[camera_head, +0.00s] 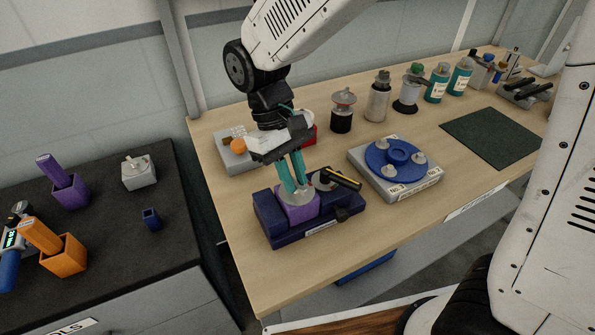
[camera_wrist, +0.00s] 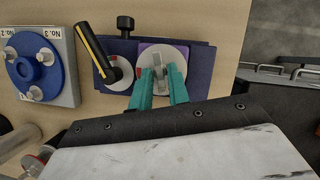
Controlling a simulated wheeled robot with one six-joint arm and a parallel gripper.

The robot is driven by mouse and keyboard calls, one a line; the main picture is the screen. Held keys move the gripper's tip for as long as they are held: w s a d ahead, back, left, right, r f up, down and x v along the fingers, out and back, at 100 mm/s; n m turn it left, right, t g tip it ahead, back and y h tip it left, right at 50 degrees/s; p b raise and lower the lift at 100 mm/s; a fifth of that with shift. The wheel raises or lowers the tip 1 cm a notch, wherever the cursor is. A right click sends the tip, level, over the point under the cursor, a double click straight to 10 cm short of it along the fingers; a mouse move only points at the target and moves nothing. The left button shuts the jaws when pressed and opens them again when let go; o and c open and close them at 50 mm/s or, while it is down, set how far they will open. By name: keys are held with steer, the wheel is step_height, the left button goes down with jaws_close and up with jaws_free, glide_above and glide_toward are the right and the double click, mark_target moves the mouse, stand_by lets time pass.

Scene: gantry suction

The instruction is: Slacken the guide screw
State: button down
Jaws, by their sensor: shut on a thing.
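A dark blue fixture (camera_head: 335,232) sits near the front left edge of the wooden table and also shows in the wrist view (camera_wrist: 200,62). On it is a purple block (camera_head: 300,211) topped by a round silver disc with a raised grey grip (camera_wrist: 158,63). My gripper (camera_head: 296,188), with teal fingers, points down onto this disc; the fingers are shut on the grey grip, one on each side (camera_wrist: 160,72). Beside it are a black-and-yellow lever (camera_wrist: 95,50) and a black side knob (camera_wrist: 125,25). No readable label tells which part is the guide screw. My fingers partly hide the disc.
A grey box with a blue turntable (camera_head: 395,160) stands to the right of the fixture. Behind my gripper are a grey box with an orange knob (camera_head: 238,146) and several bottles (camera_head: 437,83). A dark mat (camera_head: 490,137) lies at right. A black-topped cabinet (camera_head: 110,250) stands left.

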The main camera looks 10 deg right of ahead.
steer(key=c, duration=1.4)
jaws_free()
steer(key=shift+d, duration=0.1)
steer(key=shift+o, duration=0.2)
steer(key=v, duration=0.7)
steer(key=shift+r, duration=0.4)
steer(key=shift+w, duration=0.15)
steer(key=shift+s+d+f, duration=0.25)
steer(key=shift+s+d, duration=0.15)
steer(key=shift+s, duration=0.1)
steer(key=shift+s+d+f, duration=0.25)
steer(key=shift+s+d, duration=0.15)
steer(key=shift+s, duration=0.1)
steer(key=s+d+r+m+t+y, duration=0.1)
steer(key=s+d+r+m+t, duration=0.1)
steer(key=s+d, duration=0.4)
steer(key=s+d+r+m+t+y, duration=0.1)
steer(key=s+d+r+m+t, duration=0.1)
steer(key=s+d, duration=0.5)
steer(key=d+m+t, duration=0.1)
steer(key=d+m, duration=0.1)
steer(key=d, duration=0.4)
steer(key=shift+s+d+r+m+y, duration=0.25)
steer(key=shift+s+r+m+y, duration=0.05)
steer(key=shift+r, duration=0.1)
